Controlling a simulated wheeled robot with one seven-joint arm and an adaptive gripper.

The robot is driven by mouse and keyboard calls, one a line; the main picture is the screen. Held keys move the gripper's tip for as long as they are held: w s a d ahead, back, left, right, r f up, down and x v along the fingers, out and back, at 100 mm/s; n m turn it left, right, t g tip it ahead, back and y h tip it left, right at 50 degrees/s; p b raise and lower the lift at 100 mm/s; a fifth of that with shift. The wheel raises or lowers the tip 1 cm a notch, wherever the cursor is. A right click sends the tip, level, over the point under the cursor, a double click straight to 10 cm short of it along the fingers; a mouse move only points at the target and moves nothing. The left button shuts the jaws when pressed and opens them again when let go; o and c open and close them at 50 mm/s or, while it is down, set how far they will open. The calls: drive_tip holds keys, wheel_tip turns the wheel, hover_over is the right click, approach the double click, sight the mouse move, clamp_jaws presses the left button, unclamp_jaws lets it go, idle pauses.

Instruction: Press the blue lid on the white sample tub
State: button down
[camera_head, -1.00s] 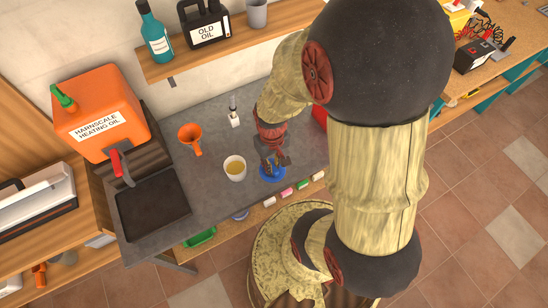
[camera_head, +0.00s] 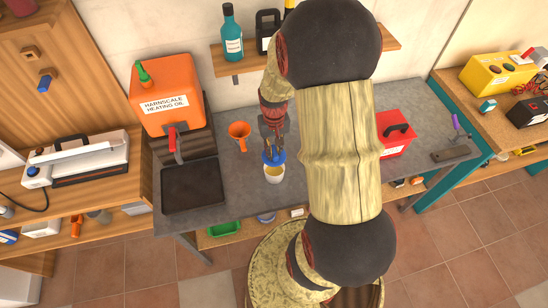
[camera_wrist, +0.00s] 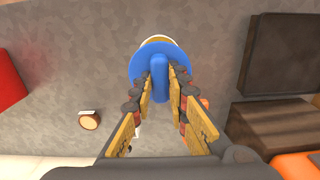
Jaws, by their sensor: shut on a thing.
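The white sample tub (camera_head: 274,177) stands on the grey bench, with yellow contents showing. The blue lid (camera_head: 274,159) is over the tub and covers the far part of its opening in the head view. My gripper (camera_head: 273,149) is shut on the lid's raised grip from above. In the wrist view the lid (camera_wrist: 145,60) is a blue disc whose upright tab sits between my fingers (camera_wrist: 161,80). A sliver of the tub's rim (camera_wrist: 162,39) shows past the lid's far edge. I cannot tell whether lid and rim touch.
The orange heating-oil tank (camera_head: 165,92) and a black tray (camera_head: 192,187) are further left. A red box (camera_head: 397,142) stands to the right, past my arm. The bench's front edge is close below the tub.

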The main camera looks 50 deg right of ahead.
drive_tip(key=shift+s+f+b, duration=0.1)
drive_tip(key=shift+f+b, duration=1.7)
drive_tip(key=shift+f, duration=0.6)
drive_tip(key=shift+f+b, duration=0.45)
drive_tip(key=shift+f, duration=0.35)
drive_tip(key=shift+f+p, duration=0.15)
drive_tip(key=shift+p, duration=0.15)
idle(0.4)
drive_tip(key=c, duration=1.7)
unclamp_jaws()
drive_tip(key=shift+o, duration=1.1)
drive_tip(key=o, duration=0.3)
